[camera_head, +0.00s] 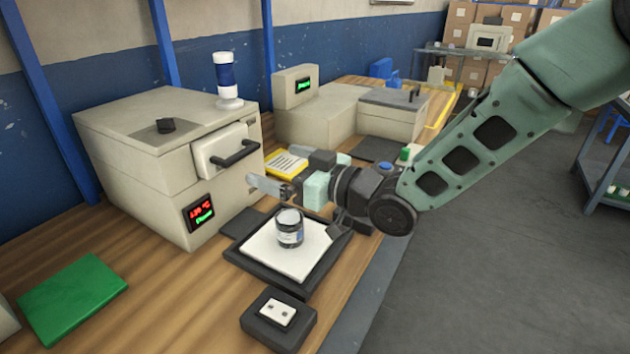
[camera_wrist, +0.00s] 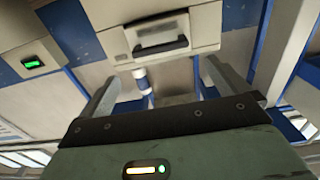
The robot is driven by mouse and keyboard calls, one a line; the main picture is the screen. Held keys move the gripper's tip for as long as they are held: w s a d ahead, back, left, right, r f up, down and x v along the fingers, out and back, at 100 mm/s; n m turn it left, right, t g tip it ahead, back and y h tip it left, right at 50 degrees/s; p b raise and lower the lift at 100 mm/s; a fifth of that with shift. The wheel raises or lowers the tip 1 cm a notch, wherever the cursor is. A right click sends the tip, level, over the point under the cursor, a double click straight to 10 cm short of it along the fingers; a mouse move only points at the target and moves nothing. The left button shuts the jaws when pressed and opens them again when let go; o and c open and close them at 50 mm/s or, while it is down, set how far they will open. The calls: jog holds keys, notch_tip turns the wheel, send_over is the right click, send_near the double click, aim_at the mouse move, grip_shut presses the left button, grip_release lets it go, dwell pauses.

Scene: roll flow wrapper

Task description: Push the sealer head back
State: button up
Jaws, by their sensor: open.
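The sealer head (camera_head: 222,151) is a cream block with a black bar handle (camera_head: 236,154), standing out from the front of the large cream machine (camera_head: 150,190). In the wrist view a cream block (camera_wrist: 158,22) with a black handle (camera_wrist: 160,49) shows at the top, ahead of the fingers. My gripper (camera_head: 268,180) is in front of the machine, a little below and to the right of the handle, and apart from it as far as I can tell. In the wrist view my gripper (camera_wrist: 160,75) has its fingers spread wide with nothing between them.
A dark tray (camera_head: 255,262) with a white sheet and a small jar (camera_head: 290,228) lies below my gripper. A black control box (camera_head: 278,318) stands in front. A yellow notice (camera_head: 286,162) and a second cream machine (camera_head: 320,115) are behind. A green block (camera_head: 72,297) lies left.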

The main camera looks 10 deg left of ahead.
jog(key=v, duration=0.7)
jog(key=shift+b, duration=0.45)
jog(key=s+d+f+m+g+h+p, duration=0.2)
jog(key=s+d+m+g+h, duration=0.3)
jog(key=s+d+h, duration=1.1)
jog(key=s+d+m+p, duration=0.1)
jog(key=s+d, duration=0.6)
jog(key=shift+d+f+m+g, duration=0.3)
jog(key=shift+d+f+g, duration=0.05)
jog(key=shift+f+g, duration=0.05)
